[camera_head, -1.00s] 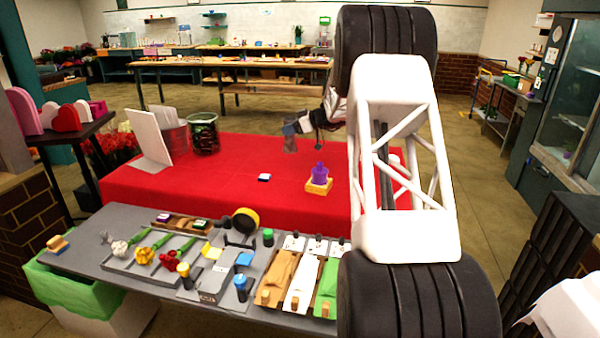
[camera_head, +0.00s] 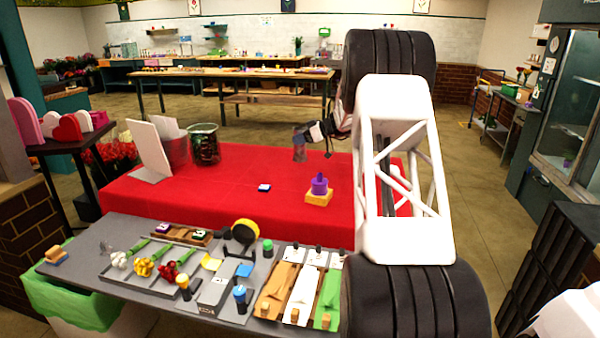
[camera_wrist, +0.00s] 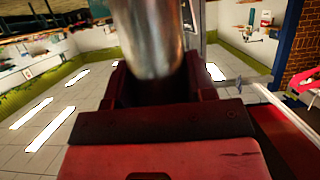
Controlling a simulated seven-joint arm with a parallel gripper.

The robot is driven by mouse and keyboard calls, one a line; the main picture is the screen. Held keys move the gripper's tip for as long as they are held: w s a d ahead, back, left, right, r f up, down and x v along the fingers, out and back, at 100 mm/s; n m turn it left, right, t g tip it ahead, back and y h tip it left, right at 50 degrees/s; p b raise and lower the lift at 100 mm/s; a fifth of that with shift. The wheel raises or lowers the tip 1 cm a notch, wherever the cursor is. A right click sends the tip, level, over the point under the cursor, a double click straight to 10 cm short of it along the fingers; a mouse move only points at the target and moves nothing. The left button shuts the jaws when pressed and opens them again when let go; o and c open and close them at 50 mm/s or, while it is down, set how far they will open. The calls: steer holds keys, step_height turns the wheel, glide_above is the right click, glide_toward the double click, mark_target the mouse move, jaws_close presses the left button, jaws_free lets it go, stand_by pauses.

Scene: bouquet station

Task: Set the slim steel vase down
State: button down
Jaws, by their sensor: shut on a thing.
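The slim steel vase (camera_wrist: 152,38) fills the top middle of the wrist view, a shiny grey cylinder between the jaws. My gripper (camera_wrist: 155,85) is shut on it. In the head view my gripper (camera_head: 303,133) is at the far side of the red table (camera_head: 225,185), near its back edge. The vase (camera_head: 299,152) hangs below it there, small and greyish. It looks raised above the red cloth, but I cannot tell the exact gap. Its lower end is not clear in the wrist view.
A purple bottle on a yellow block (camera_head: 319,197) stands on the red table, with a small blue-white block (camera_head: 264,187) to its left. A dark glass container (camera_head: 205,145) and white card (camera_head: 148,150) stand at left.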

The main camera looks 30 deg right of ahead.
mark_target(306, 157)
steer(key=shift+f, duration=2.8)
steer(key=shift+f, duration=0.1)
steer(key=shift+f, duration=1.75)
steer(key=shift+f, duration=0.2)
steer(key=shift+c, duration=2.3)
jaws_free()
steer(key=shift+r, duration=0.1)
steer(key=shift+s+d+r, duration=0.25)
steer(key=shift+s+d, duration=0.1)
steer(key=v, duration=1.1)
